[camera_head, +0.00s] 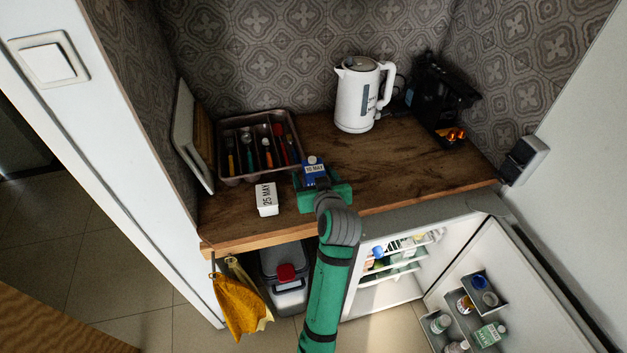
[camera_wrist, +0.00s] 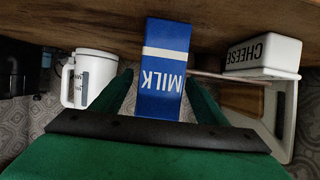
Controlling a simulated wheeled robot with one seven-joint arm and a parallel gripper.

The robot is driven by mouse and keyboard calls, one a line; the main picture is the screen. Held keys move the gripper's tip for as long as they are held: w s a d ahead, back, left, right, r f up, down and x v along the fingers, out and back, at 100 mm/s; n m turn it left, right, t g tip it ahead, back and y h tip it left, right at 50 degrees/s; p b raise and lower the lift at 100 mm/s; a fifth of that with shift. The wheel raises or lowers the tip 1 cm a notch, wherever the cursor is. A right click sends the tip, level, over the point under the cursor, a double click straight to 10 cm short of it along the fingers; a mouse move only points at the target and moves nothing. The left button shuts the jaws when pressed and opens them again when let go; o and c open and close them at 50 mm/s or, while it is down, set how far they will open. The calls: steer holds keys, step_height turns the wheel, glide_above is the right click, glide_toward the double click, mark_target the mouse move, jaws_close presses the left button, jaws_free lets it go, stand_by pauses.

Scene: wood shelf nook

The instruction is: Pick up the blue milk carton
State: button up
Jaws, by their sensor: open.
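The blue milk carton (camera_head: 315,168) stands on the wooden counter near its front edge, with a white date label on its top. In the wrist view, the carton (camera_wrist: 165,65) shows its blue face with a white stripe and the word MILK, upside down. My green gripper (camera_head: 322,184) is at the carton from the front. In the wrist view, my gripper's fingers (camera_wrist: 160,88) are open, one on each side of the carton. I cannot tell whether either finger touches it. My gripper partly hides the carton's lower part in the head view.
A white cheese box (camera_head: 267,199) stands left of the carton and also shows in the wrist view (camera_wrist: 264,54). A cutlery tray (camera_head: 234,180) is behind. A white kettle (camera_head: 356,95) and a black coffee machine (camera_head: 436,98) stand back right. The fridge door (camera_head: 530,285) hangs open below.

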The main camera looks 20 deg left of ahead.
steer(key=shift+w, duration=0.1)
steer(key=shift+c, duration=0.3)
steer(key=c, duration=1.4)
steer(key=shift+r, duration=0.1)
